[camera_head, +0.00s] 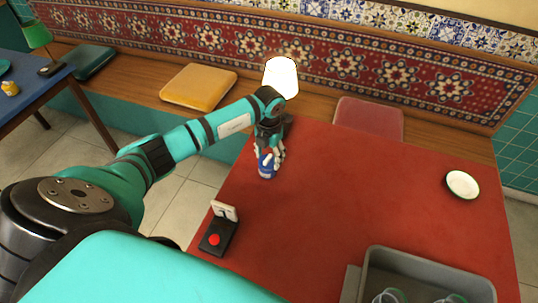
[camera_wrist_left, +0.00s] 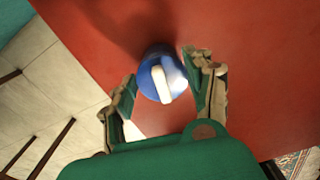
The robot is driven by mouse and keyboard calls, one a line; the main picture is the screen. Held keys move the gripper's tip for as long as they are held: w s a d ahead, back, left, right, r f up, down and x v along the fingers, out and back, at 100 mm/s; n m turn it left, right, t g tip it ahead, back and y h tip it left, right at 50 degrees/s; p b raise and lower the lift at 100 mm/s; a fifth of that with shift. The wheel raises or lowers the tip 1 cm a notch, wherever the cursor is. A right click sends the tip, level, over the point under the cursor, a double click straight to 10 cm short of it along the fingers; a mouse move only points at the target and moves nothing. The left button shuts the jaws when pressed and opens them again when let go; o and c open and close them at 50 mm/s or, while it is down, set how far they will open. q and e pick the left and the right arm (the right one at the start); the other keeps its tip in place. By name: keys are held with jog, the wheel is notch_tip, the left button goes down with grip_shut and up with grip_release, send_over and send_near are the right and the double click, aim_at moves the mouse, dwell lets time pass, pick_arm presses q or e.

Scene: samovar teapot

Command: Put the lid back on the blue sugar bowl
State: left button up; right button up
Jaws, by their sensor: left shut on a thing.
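The blue sugar bowl (camera_head: 266,172) stands on the red table near its left edge, under my left gripper. In the left wrist view a round blue lid (camera_wrist_left: 147,84) with a white bar-shaped handle lies between the fingers. A darker blue rim shows just behind it. My left gripper (camera_head: 273,154) points down and is shut on the lid; its fingers (camera_wrist_left: 163,78) are on either side of it. I cannot tell whether the lid touches the bowl. My right gripper is not in view.
A black box with a red button (camera_head: 214,239) and a small white card (camera_head: 224,211) stand at the table's left edge. A grey tray (camera_head: 420,262) with glasses is at front right. A white plate (camera_head: 462,185) lies far right. The table's middle is clear.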

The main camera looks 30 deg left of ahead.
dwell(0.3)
pick_arm(q)
jog(key=o, duration=1.5)
jog(key=shift+r, duration=0.1)
jog(key=shift+r+p, duration=2.55)
jog(key=shift+r, duration=0.9)
grip_shut()
